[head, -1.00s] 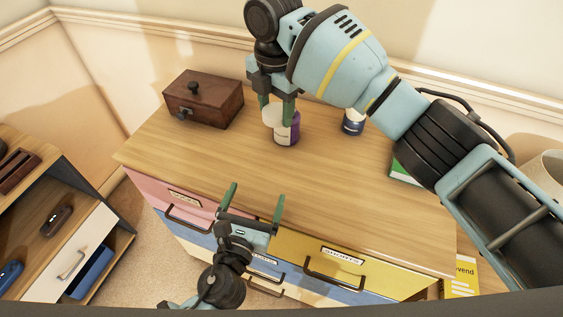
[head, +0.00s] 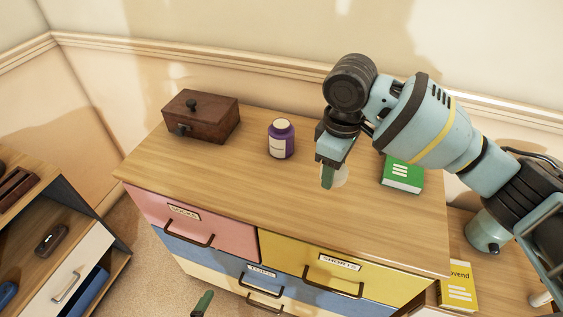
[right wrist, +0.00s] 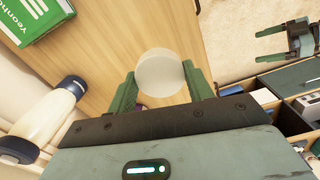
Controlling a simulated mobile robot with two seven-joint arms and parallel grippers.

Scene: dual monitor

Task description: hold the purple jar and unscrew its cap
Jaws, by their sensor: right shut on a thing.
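The purple jar (head: 276,148) stands upright on the wooden dresser top with a pale label on its side. Its top shows a pale round area inside a purple rim. My right gripper (head: 335,178) is right of the jar, apart from it, and shut on a whitish round cap (head: 342,174). In the right wrist view the cap (right wrist: 160,73) sits between both green fingers. My left gripper (right wrist: 264,44) is empty and open in the right wrist view; only a fingertip shows at the head view's bottom edge.
A dark wooden box (head: 202,117) is left of the jar. A green book (head: 402,174) lies right of my right gripper. A white bottle (right wrist: 45,115) shows in the right wrist view. The dresser top's front (head: 230,185) is clear.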

